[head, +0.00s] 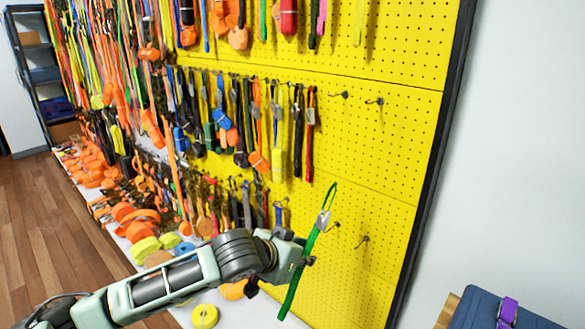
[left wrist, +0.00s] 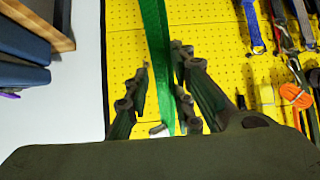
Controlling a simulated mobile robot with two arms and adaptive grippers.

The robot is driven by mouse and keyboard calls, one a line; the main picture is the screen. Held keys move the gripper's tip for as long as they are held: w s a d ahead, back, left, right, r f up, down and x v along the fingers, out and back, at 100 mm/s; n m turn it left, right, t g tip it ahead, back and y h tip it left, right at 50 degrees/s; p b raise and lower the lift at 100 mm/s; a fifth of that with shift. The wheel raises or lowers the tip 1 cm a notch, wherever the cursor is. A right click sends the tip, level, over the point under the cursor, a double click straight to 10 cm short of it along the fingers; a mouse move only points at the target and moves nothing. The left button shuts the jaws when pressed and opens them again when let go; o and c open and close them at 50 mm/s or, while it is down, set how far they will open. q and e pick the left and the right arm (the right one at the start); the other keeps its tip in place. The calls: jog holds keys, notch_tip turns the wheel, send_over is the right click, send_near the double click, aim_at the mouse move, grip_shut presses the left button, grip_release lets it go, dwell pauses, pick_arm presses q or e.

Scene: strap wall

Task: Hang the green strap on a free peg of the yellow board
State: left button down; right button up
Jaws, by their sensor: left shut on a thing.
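The green strap (head: 294,289) hangs upright, slightly tilted, in front of the lower right of the yellow board (head: 395,165). My left gripper (head: 306,259) is shut on it; a thin loop and a metal piece stick up above the jaws. In the left wrist view the strap (left wrist: 157,40) runs between the fingers of the gripper (left wrist: 162,62). Two bare pegs, a nearer one (head: 361,241) and one partly beside the strap (head: 334,227), show on the lower panel. Two more bare pegs (head: 375,101) (head: 341,95) are higher up. The strap appears apart from these pegs. My right gripper is out of view.
Many straps (head: 278,130) hang in rows on the board left of the bare pegs. Orange and yellow rolls (head: 204,316) lie on the white ledge below. A dark frame (head: 437,150) edges the board. Blue cases (head: 490,312) stand at bottom right.

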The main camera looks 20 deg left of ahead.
pick_arm(q)
jog(key=w+a+r+t+h, duration=0.1)
jog(key=w+a+r+t, duration=0.15)
jog(key=w+r, duration=0.4)
jog(key=w+a+r+t+h, duration=0.2)
jog(key=w+a+r, duration=0.1)
jog(key=r, duration=0.7)
jog(key=x, duration=0.9)
jog(key=shift+w+m, duration=0.4)
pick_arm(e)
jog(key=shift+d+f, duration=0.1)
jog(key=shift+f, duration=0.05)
pick_arm(q)
jog(key=shift+a, duration=0.15)
jog(key=c, duration=1.4)
grip_release()
jog(key=shift+c, duration=0.2)
